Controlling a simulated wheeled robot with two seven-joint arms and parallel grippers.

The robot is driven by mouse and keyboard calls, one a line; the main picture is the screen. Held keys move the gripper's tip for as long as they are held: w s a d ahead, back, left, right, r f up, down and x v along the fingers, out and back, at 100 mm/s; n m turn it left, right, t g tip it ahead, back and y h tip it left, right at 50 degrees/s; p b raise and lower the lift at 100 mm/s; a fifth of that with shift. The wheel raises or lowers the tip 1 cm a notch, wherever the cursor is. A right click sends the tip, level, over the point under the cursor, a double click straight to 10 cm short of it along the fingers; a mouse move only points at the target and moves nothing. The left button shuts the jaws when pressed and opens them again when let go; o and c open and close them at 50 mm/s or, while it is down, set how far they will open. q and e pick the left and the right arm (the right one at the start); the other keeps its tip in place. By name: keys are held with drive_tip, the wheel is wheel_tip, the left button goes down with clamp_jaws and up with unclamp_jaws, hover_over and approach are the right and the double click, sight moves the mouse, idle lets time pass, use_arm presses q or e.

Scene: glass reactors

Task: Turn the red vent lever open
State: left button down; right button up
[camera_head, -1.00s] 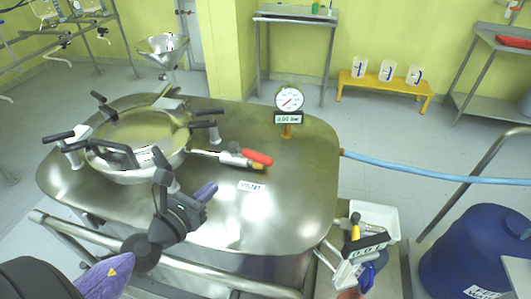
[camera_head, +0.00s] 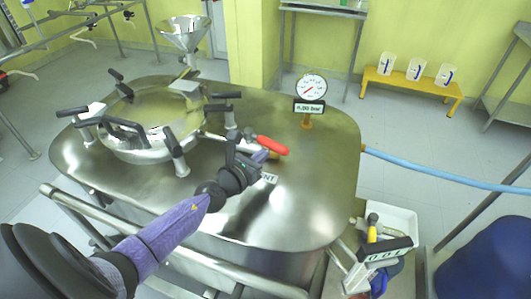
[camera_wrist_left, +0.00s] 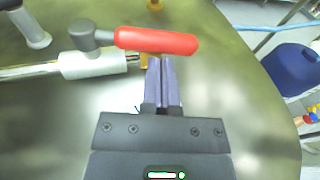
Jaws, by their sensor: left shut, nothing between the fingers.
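The red vent lever (camera_head: 272,145) sits on a valve on top of the steel reactor lid (camera_head: 300,200). In the left wrist view the red lever (camera_wrist_left: 157,41) runs across the top, joined at its left end to a grey stem on the pale valve body (camera_wrist_left: 92,63). My left gripper (camera_head: 262,156) is shut and empty. Its fingertips (camera_wrist_left: 160,62) are just in front of the lever, near its middle; whether they touch it I cannot tell. A label plate partly hidden by my gripper lies on the lid. My right gripper is not in view.
A clamped round hatch (camera_head: 150,125) with black handles stands left of the valve. A pressure gauge (camera_head: 312,88) stands behind and to the right. A blue hose (camera_head: 440,175) leaves the right side. The lid's right part is bare.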

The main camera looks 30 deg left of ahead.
sight(273, 148)
use_arm(q)
drive_tip(key=shift+w+f, duration=0.2)
drive_tip(key=shift+w, duration=0.8)
drive_tip(key=y+p, duration=0.1)
drive_tip(key=w+n+y+p, duration=0.1)
drive_tip(key=n+y, duration=0.1)
drive_tip(key=shift+w+d+r+p, duration=0.35)
drive_tip(key=shift+w+d+p, duration=0.05)
drive_tip(key=shift+w+d+f+n+y, duration=0.1)
drive_tip(key=shift+w+f+n+y, duration=0.05)
drive_tip(key=shift+n+y, duration=0.3)
drive_tip(key=shift+f, duration=0.2)
